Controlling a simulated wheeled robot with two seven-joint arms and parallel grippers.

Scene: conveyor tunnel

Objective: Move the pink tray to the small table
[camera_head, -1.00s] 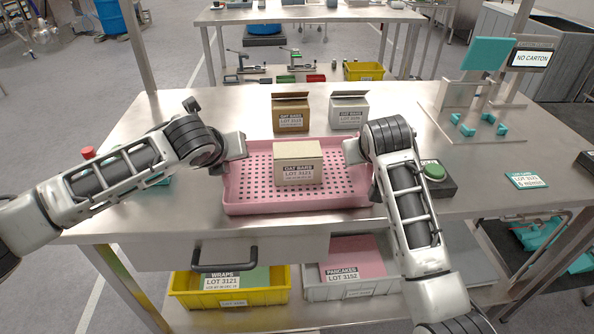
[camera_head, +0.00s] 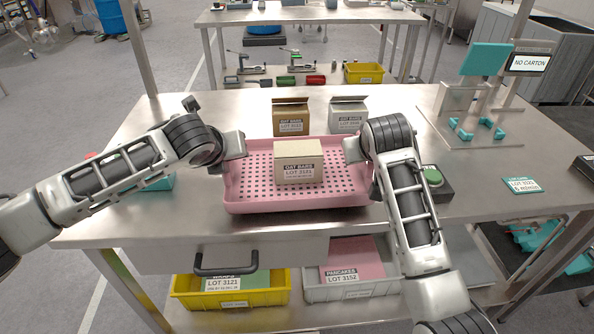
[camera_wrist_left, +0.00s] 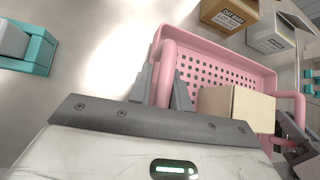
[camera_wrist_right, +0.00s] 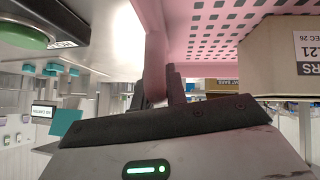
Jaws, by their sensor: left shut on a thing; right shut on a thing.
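The pink tray (camera_head: 300,204) is at the middle of the steel table, with perforated floor and raised sides. A cardboard carton (camera_head: 298,163) labelled oat bars stands upright in it. My left gripper (camera_head: 236,150) is shut on the tray's left handle; the left wrist view shows its fingers (camera_wrist_left: 165,88) around the pink bar. My right gripper (camera_head: 352,150) is shut on the right handle, with its fingers (camera_wrist_right: 160,88) around the bar in the right wrist view. Whether the tray is clear of the table top is hard to tell. I cannot identify the small table for certain.
Two cartons, one brown (camera_head: 291,118) and one white (camera_head: 347,115), stand just behind the tray. A green button box (camera_head: 434,180) is right of it. A teal fixture (camera_head: 477,128) is at the back right. Yellow and grey bins (camera_head: 230,290) (camera_head: 350,288) sit below.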

